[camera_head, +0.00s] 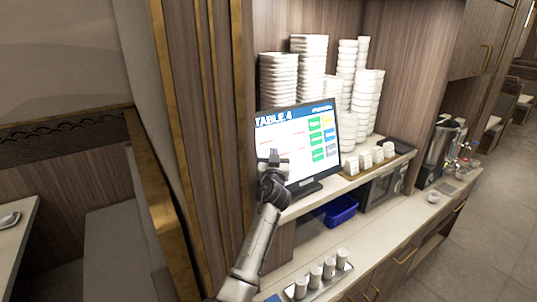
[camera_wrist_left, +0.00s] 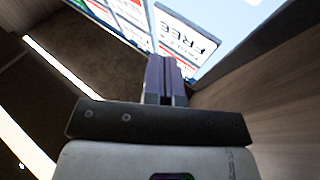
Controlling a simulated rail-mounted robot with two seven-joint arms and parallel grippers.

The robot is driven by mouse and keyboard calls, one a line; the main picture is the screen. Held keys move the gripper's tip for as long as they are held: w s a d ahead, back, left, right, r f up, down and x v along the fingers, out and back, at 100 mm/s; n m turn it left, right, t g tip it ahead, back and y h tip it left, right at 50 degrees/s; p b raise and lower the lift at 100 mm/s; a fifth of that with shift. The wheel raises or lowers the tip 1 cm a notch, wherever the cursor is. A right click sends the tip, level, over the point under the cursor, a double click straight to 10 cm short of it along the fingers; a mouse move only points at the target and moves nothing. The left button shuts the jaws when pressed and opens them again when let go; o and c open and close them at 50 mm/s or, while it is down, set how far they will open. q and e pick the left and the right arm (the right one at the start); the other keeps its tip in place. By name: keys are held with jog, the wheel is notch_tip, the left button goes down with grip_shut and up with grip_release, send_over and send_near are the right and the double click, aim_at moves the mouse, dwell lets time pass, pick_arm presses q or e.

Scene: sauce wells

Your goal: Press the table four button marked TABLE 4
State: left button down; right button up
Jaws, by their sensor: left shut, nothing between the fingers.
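The touch screen (camera_head: 300,118) stands on the shelf, with TABLE 4 in a blue header at its top left. Green, yellow, blue and grey buttons line its right side; their labels are too small to read. My left gripper (camera_head: 273,156) is shut and empty in front of the screen's lower left, hiding part of it. In the left wrist view, the shut fingers (camera_wrist_left: 164,72) point at the screen, where an upside-down white tile (camera_wrist_left: 187,34) reads FREE. I cannot tell whether the fingertips touch the glass. My right gripper is not in view.
Stacks of white bowls (camera_head: 278,80) stand behind the screen. Small white containers (camera_head: 365,160) sit on a tray to its right. A blue bin (camera_head: 341,211) and several canisters (camera_head: 315,274) are lower down. A wood panel (camera_head: 228,130) rises close on the left.

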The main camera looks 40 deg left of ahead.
pick_arm(q)
jog(key=shift+d, duration=0.1)
jog(key=d, duration=0.1)
jog(key=s+d+r, duration=0.1)
jog(key=d, duration=0.2)
jog(key=shift+s+d+r+p, duration=0.15)
jog(key=shift+d+r+p, duration=0.1)
jog(key=shift+p, duration=0.1)
dwell(1.1)
